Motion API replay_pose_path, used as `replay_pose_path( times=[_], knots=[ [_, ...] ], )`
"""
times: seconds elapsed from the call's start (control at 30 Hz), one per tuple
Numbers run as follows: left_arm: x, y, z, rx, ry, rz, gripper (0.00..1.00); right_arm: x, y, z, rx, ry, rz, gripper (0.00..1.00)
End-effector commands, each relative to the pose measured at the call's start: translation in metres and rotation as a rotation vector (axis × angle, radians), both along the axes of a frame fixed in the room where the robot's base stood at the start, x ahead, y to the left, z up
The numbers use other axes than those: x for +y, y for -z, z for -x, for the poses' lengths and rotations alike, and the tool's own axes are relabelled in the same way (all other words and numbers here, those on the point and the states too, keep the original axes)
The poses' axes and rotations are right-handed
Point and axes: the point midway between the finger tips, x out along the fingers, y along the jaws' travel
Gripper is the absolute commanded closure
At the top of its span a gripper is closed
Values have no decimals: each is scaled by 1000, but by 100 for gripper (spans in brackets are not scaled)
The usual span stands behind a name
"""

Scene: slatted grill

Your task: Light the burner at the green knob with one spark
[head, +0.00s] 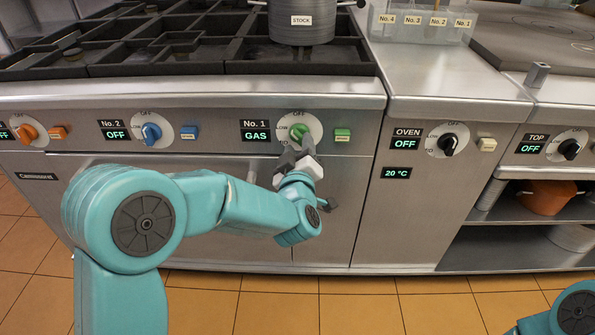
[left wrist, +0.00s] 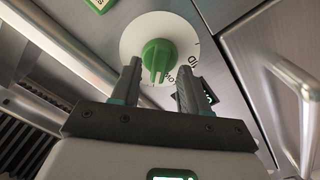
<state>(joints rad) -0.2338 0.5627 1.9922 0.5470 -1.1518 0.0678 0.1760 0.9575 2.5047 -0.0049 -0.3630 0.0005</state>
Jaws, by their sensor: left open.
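The green knob (head: 299,130) sits on a white dial on the front panel, beside the No. 1 display (head: 255,131), which reads GAS. A small green button (head: 342,135) is just right of the dial. My left gripper (head: 298,152) is in front of the knob's lower part. In the left wrist view the green knob (left wrist: 158,58) shows just beyond and between the open fingertips (left wrist: 159,72); I cannot tell whether they touch it. The green button (left wrist: 99,4) is partly cut off at the top there. My right gripper is out of view.
An orange knob (head: 27,134) and a blue knob (head: 151,133) are to the left, their displays reading OFF. The black oven knob (head: 448,144) is to the right. A stock pot (head: 301,24) stands on the black grates (head: 180,50).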

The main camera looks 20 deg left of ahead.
Motion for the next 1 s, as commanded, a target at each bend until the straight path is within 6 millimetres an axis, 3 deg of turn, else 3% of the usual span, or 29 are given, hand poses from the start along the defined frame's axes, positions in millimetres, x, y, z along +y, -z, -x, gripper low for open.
replay_pose_path(
  times=[0.3,0.5,0.7,1.0],
  knots=[
    [-24,-2,81,0,5,-2,55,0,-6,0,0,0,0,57],
    [-35,-1,120,0,4,-1,55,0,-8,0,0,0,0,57],
    [-39,-1,138,0,1,-1,55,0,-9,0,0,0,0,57],
    [-40,-1,140,0,-1,-1,55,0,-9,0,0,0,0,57]
  ],
)
